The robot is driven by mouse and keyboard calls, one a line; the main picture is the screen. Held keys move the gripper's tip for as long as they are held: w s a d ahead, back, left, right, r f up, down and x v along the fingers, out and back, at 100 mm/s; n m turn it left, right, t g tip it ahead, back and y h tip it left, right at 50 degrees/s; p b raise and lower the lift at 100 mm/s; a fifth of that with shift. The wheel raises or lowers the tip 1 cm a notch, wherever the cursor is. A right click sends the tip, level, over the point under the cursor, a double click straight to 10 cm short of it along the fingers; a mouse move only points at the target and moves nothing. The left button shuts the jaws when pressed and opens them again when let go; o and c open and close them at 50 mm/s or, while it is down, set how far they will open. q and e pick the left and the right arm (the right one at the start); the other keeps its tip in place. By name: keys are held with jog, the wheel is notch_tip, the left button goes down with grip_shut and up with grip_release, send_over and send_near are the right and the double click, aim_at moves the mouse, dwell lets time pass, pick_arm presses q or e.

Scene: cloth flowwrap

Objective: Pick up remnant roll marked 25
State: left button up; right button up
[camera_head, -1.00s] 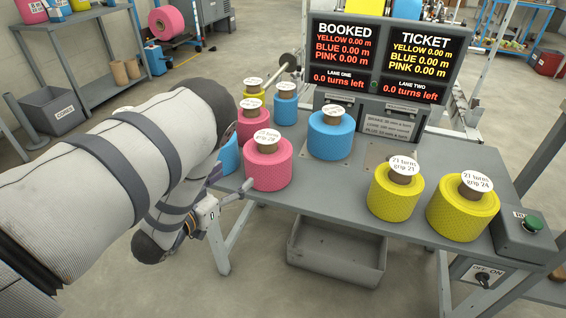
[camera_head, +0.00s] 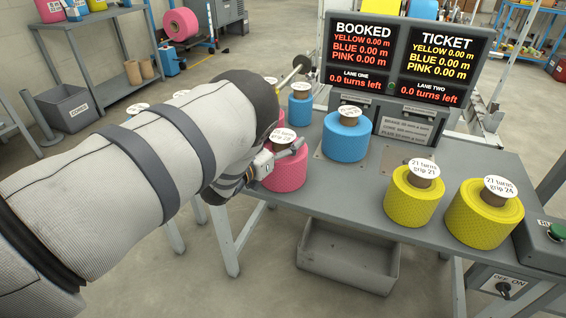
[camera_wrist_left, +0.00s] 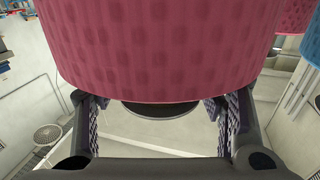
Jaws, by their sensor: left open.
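The pink roll (camera_head: 287,172) stands upright near the table's left front edge. Its white tag (camera_head: 283,136) is partly covered, and I cannot read its number surely. My left gripper (camera_head: 280,154) is open at this roll's near left side, close under the tag. In the left wrist view the pink roll (camera_wrist_left: 165,50) fills the top, with the open fingers (camera_wrist_left: 157,115) on either side below it. I cannot tell whether they touch it. Two yellow rolls stand to the right: one (camera_head: 411,200) whose tag seems to read grip 21, one (camera_head: 483,220) reading grip 24.
A large blue roll (camera_head: 345,140) stands just behind and right of the pink roll, and a smaller blue roll (camera_head: 300,108) stands farther back. The display (camera_head: 396,60) rises at the table's rear. A grey bin (camera_head: 345,262) sits beneath. Bare tabletop (camera_head: 340,187) lies between pink and yellow rolls.

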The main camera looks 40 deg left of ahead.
pick_arm(q)
grip_shut()
jog(key=shift+r, duration=0.1)
